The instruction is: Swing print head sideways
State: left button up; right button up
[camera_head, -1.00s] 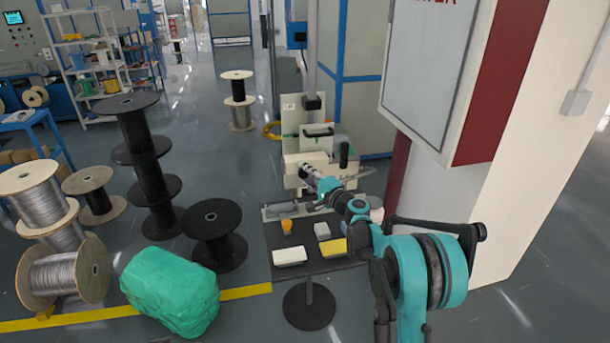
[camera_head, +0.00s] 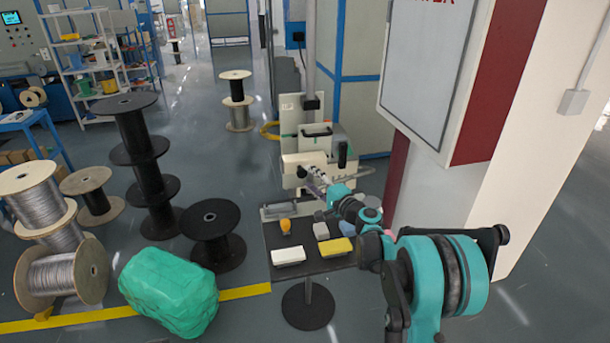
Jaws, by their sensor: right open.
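The print head appears to be the cream-coloured unit (camera_head: 303,160) on the upright machine behind the small dark table; its details are small and partly hidden by my arm. My right arm comes in from the lower right, and my right gripper (camera_head: 307,176) is at the front of this unit. The gripper is open, its fingers dark and small in the picture. I cannot tell whether it touches the unit. My left gripper is not in view.
The small dark table (camera_head: 262,243) holds a white block (camera_head: 289,256), a yellow block (camera_head: 336,247), a grey block (camera_head: 320,230) and an orange item (camera_head: 285,225). A wall cabinet (camera_head: 427,70) hangs at right. Cable spools and a green bundle (camera_head: 168,290) stand at left.

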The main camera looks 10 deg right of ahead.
jog(key=v, duration=0.7)
jog(key=shift+s, duration=0.2)
jog(key=s+a+n+g+h, duration=0.1)
jog(key=s+a+n+g, duration=0.3)
jog(key=s, duration=0.5)
jog(key=s+a+n+g, duration=0.2)
jog(key=s+a+n, duration=0.2)
jog(key=s+a, duration=0.3)
jog(key=s+d+f+n+g+h, duration=0.1)
jog(key=s+d+f+n+h, duration=0.1)
jog(key=s, duration=0.8)
jog(key=s+d+f+n+g+h, duration=0.2)
jog(key=s+d+f+n+h, duration=0.1)
jog(key=s, duration=0.8)
notch_tip(320, 180, down, 3)
jog(key=shift+d+r+h, duration=0.15)
jog(key=shift+d+h, duration=0.55)
jog(key=shift+d, duration=0.25)
